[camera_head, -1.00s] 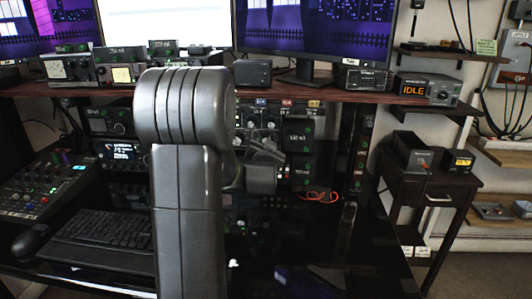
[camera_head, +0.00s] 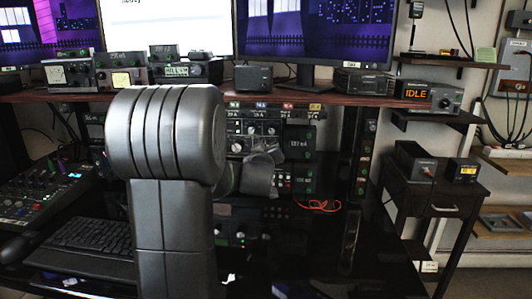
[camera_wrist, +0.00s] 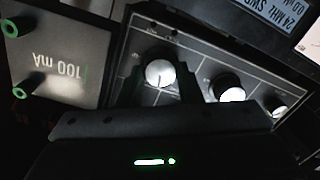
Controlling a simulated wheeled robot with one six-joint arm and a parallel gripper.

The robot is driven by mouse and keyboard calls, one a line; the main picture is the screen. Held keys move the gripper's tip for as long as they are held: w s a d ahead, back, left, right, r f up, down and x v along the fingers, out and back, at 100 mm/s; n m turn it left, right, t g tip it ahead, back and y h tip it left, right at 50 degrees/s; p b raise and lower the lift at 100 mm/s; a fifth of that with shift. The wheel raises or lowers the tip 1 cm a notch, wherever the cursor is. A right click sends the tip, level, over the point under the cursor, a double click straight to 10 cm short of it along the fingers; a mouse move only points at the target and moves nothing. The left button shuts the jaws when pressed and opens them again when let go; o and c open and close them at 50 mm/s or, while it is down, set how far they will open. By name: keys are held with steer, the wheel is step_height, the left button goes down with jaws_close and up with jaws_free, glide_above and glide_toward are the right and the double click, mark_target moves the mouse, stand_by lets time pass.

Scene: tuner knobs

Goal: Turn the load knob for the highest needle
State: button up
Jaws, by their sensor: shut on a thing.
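A silver round knob (camera_wrist: 158,73) sits on a dark panel (camera_wrist: 205,60) in the wrist view, with two more knobs (camera_wrist: 229,87) (camera_wrist: 275,105) to its right. My gripper (camera_wrist: 160,82) has its dark fingers on both sides of the silver knob, shut on it. The small label beside the knob is too blurred to read, so I cannot tell that it is the load knob. In the head view my arm hides part of the equipment, and a knobbed unit (camera_head: 255,128) shows beside it. Small dial meters (camera_head: 57,74) (camera_head: 122,79) stand on the shelf; their needles are too small to read.
A box marked 100 mA (camera_wrist: 55,75) with green-ringed sockets lies left of the panel in the wrist view. The wooden shelf (camera_head: 300,98) runs above the work area. An IDLE display (camera_head: 416,94) sits at its right. A keyboard (camera_head: 85,245) and mixer (camera_head: 45,190) lie left.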

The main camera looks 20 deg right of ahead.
steer(key=shift+n+p, duration=0.45)
steer(key=shift+n, duration=1.05)
steer(key=o, duration=1)
steer(key=p+v, duration=0.1)
steer(key=v, duration=1.2)
steer(key=shift+s+a+f, duration=0.1)
steer(key=shift+s+a, duration=0.15)
steer(key=shift+a, duration=0.15)
steer(key=shift+w+d, duration=0.1)
steer(key=shift+w, duration=0.05)
